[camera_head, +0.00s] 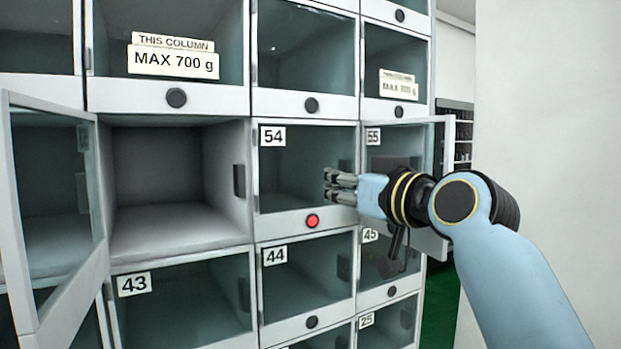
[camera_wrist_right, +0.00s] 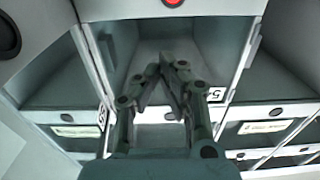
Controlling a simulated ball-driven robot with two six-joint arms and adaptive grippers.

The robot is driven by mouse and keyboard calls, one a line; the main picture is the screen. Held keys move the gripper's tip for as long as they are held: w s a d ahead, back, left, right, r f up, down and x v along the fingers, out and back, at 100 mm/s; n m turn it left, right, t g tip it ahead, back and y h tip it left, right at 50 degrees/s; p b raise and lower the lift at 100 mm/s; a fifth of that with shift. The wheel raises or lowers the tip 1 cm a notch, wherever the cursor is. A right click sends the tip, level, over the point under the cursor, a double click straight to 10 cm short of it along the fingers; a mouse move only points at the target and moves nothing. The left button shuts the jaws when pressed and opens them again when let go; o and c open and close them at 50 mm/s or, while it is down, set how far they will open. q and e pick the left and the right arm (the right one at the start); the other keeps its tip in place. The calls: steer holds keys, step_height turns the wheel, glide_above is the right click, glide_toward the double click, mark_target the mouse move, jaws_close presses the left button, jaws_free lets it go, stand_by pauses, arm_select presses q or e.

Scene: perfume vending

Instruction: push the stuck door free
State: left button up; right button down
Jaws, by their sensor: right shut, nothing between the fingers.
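Door 54 (camera_head: 290,180) is a clear-paned door with a white frame, flush in the cabinet front. A red light (camera_head: 312,221) glows on its lower rail and also shows at the top edge of the right wrist view (camera_wrist_right: 172,2). My right gripper (camera_head: 328,184) is shut and empty, in front of the right part of door 54. Whether its tips touch the pane cannot be told. In the right wrist view the fingers (camera_wrist_right: 172,68) point at the pane, with the 54 label (camera_wrist_right: 215,95) beside them. My left gripper is not in view.
Left of door 54, an empty compartment (camera_head: 170,180) has its door (camera_head: 50,200) swung open. Door 55 (camera_head: 443,160) stands open behind my right arm. Doors 43 (camera_head: 180,305) and 44 (camera_head: 305,280) below are closed, with a dark button (camera_head: 312,321) on 44.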

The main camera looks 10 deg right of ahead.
steer(key=shift+x, duration=1.4)
steer(key=p+v, duration=1)
steer(key=v, duration=1.6)
steer(key=shift+w, duration=0.1)
